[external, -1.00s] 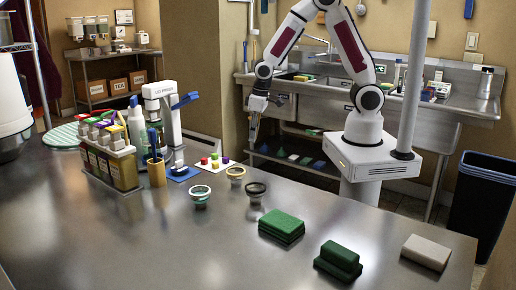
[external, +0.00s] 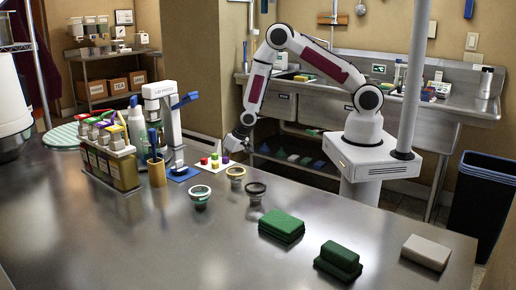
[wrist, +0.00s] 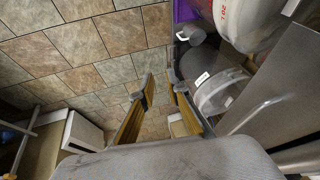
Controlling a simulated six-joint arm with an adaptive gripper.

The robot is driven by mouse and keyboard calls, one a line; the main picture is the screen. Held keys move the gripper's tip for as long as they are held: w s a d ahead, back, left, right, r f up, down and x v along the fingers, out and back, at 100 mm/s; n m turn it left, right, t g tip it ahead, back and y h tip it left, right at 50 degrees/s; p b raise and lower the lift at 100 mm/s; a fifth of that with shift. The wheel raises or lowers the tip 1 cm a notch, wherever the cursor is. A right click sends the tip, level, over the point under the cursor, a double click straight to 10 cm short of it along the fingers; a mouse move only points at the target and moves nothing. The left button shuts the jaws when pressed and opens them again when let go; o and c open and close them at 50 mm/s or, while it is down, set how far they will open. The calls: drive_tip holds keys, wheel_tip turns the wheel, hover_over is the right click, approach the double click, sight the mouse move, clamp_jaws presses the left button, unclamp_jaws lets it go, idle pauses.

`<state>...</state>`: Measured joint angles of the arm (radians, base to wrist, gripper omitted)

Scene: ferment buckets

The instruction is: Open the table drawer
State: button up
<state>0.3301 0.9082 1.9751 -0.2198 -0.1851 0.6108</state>
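The steel table (external: 130,230) fills the front of the external view; its drawer front faces away and is hidden there. In the wrist view a grey panel (wrist: 285,75) with a thin slanted bar (wrist: 250,116) shows at the right; it looks like the drawer front and its handle, though I cannot be sure. My gripper (external: 236,146) is at the far edge of the table, its fingers hidden behind the tabletop. In the wrist view my gripper (wrist: 163,86) has its two fingers apart with nothing between them, left of the bar and not touching it.
Tiled floor (wrist: 85,55) is free at the left. On the table are small cups (external: 200,195), green pads (external: 281,226) and a bottle rack (external: 108,160). A sink counter (external: 420,115) stands behind my base.

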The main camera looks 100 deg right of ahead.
drive_tip(key=w+d+f+m+t, duration=0.1)
drive_tip(key=w+f+m+t, duration=0.4)
drive_tip(key=w, duration=0.5)
drive_tip(key=w+r+m+t, duration=0.1)
drive_tip(key=w+r+t, duration=0.2)
drive_tip(key=r, duration=0.2)
drive_tip(key=w+r+m+t+y, duration=0.1)
drive_tip(key=w+r+m+t, duration=0.1)
drive_tip(key=r, duration=0.4)
drive_tip(key=shift+w+a+r+t, duration=0.15)
drive_tip(key=shift+w+a+t, duration=0.3)
drive_tip(key=shift+w+t, duration=0.4)
drive_tip(key=shift+w, duration=0.1)
drive_tip(key=shift+w+f, duration=0.2)
drive_tip(key=shift+w, duration=1.05)
drive_tip(key=shift+w+f, duration=0.15)
drive_tip(key=shift+w, duration=1.1)
drive_tip(key=shift+w+f, duration=0.2)
drive_tip(key=shift+w, duration=1.05)
